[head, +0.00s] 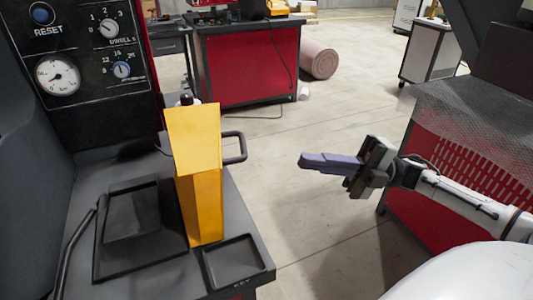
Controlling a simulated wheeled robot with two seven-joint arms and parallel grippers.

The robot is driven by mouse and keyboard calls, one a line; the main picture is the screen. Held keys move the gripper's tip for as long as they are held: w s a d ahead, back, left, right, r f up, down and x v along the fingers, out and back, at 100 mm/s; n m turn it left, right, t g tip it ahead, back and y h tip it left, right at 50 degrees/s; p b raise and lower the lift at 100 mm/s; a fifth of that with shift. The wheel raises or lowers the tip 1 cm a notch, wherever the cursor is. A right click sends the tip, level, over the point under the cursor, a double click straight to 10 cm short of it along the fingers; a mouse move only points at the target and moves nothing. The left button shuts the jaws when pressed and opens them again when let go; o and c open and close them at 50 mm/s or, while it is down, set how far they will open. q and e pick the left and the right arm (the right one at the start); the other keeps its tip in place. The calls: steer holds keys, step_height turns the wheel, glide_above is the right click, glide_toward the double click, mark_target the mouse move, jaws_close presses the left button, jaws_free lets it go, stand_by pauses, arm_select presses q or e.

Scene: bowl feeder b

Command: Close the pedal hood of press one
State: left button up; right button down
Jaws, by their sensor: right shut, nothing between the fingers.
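The press (105,110) with a dark control panel stands at the left of the head view. A yellow box-shaped cover (198,175), which looks like the pedal hood, stands upright on the grey bench top (240,205). To its left lies a dark framed recess (165,255) with a raised wedge-like block (135,215), possibly the pedal. My right gripper (303,160) is shut and empty, in the air to the right of the yellow cover and apart from it, its fingers pointing left. My left gripper is not in view.
A small dark tray (236,262) sits at the bench's front corner. A dark handle (240,148) juts out behind the yellow cover. A red cabinet with a mesh top (480,120) stands at the right. Open floor (310,220) lies between. A pink roll (319,60) lies farther back.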

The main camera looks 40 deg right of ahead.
steer(key=x, duration=0.9)
steer(key=shift+a, duration=0.2)
steer(key=shift+w+r, duration=0.15)
